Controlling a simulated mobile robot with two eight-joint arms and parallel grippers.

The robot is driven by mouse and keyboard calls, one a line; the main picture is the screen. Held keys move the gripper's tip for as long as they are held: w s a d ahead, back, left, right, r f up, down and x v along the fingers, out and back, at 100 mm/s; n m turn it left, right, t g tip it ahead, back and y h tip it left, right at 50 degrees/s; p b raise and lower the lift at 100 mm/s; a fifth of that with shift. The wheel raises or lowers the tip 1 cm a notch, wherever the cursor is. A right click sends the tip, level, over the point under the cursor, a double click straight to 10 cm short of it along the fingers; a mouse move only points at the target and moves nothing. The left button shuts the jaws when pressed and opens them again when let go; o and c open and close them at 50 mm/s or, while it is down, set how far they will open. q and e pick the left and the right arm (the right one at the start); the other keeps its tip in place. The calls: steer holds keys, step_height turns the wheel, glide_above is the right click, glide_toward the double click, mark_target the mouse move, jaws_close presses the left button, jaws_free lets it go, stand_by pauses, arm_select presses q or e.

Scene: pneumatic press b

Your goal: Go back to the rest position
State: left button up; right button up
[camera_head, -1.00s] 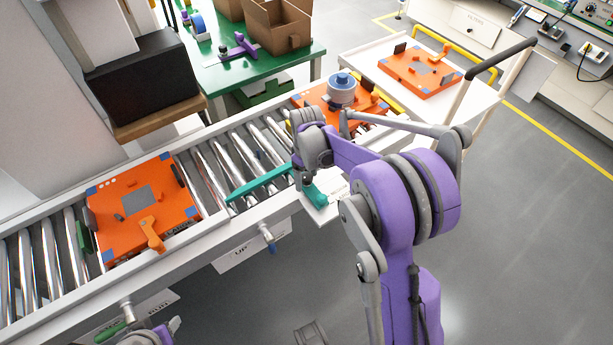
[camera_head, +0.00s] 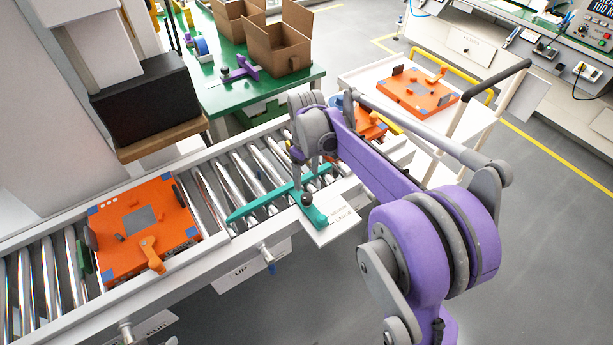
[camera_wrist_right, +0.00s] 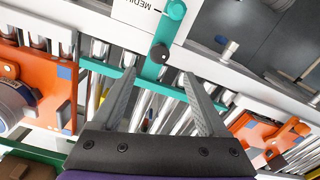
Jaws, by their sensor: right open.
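My right gripper (camera_wrist_right: 159,73) is open and empty; its two fingers are well apart in the right wrist view. In the head view my right arm reaches in from the lower right, and its grey wrist (camera_head: 313,130) hangs over the roller conveyor, with the fingers hard to make out. The teal diverter bar (camera_head: 262,204) lies across the rollers, its handle (camera_head: 315,214) over a size label. In the wrist view the teal handle (camera_wrist_right: 174,12) and its dark knob (camera_wrist_right: 160,53) show beyond the fingertips, with no contact visible. My left gripper is not in view.
Another orange fixture (camera_head: 372,127) is partly hidden behind my right arm. A white cart (camera_head: 462,122) carries a third. Grey floor (camera_head: 560,220) is open at right.

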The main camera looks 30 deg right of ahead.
stand_by(0.3)
steer(key=s+a+r+m+t+p, duration=0.2)
steer(key=s+a, duration=0.3)
steer(key=s, duration=0.5)
steer(key=s+a+r+m+t+p, duration=0.2)
steer(key=s+a+r+t+p, duration=0.1)
steer(key=s, duration=0.8)
steer(key=shift+s+a+p, duration=0.15)
steer(key=shift+a+p, duration=0.35)
steer(key=shift+a, duration=0.7)
